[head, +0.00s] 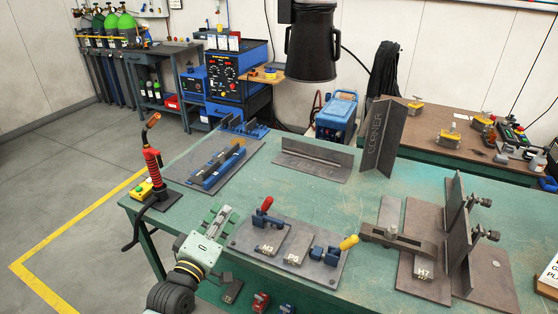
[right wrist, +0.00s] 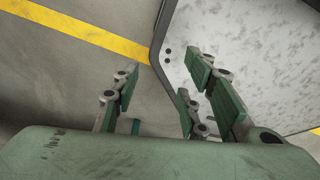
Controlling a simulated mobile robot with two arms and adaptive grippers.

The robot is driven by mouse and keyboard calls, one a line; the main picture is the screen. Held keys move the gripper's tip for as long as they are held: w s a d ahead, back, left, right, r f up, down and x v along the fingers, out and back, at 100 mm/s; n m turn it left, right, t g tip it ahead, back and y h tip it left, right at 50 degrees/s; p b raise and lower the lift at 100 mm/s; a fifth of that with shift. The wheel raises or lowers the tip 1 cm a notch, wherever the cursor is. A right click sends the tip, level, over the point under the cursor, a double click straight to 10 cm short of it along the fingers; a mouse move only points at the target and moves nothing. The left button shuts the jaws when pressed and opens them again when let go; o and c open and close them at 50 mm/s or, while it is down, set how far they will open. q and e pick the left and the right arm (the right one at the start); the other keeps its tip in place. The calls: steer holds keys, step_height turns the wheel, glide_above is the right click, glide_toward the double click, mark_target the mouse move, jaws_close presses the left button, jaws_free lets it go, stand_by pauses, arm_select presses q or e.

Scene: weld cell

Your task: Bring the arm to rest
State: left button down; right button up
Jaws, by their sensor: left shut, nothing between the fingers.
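My left gripper (head: 221,212) reaches in from the bottom of the head view, above the front left part of the green table (head: 190,222). Its fingers are shut with nothing between them. It is left of the plate (head: 238,243) that carries toggle clamps. My right gripper (right wrist: 168,88) shows only in the right wrist view. Its green fingers stand well apart with nothing between them. It points down over the grey floor and beside a pale, dark-edged panel (right wrist: 235,50). My right arm does not show in the head view.
A welding torch (head: 153,160) stands upright in a holder near the table's left edge. A CORNER plate (head: 382,138) and a clamp fixture (head: 425,280) stand on the right. A black hood (head: 312,52) hangs over the back.

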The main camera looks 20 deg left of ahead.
arm_select(q)
steer(key=s+d+f+m+g+h, duration=0.2)
steer(key=s+d+f+m+g, duration=0.65)
steer(key=s+d+f, duration=0.3)
steer(key=s+d+f+m+g, duration=0.1)
steer(key=s+f+m+g, duration=0.15)
steer(key=s, duration=0.55)
steer(key=s+d+f+m+g, duration=0.15)
steer(key=s+m+g, duration=0.25)
steer(key=s, duration=0.4)
step_height(320, 180, down, 27)
steer(key=s+g, duration=0.1)
steer(key=s, duration=0.1)
steer(key=s+a+f, duration=0.2)
steer(key=s+f, duration=0.5)
steer(key=s, duration=0.1)
steer(key=s+a+f+g+y, duration=0.1)
steer(key=s+f, duration=0.7)
steer(key=shift+s+a+f+m+g, duration=0.2)
steer(key=shift+s+a+m+g, duration=0.1)
steer(key=shift+a+m, duration=0.1)
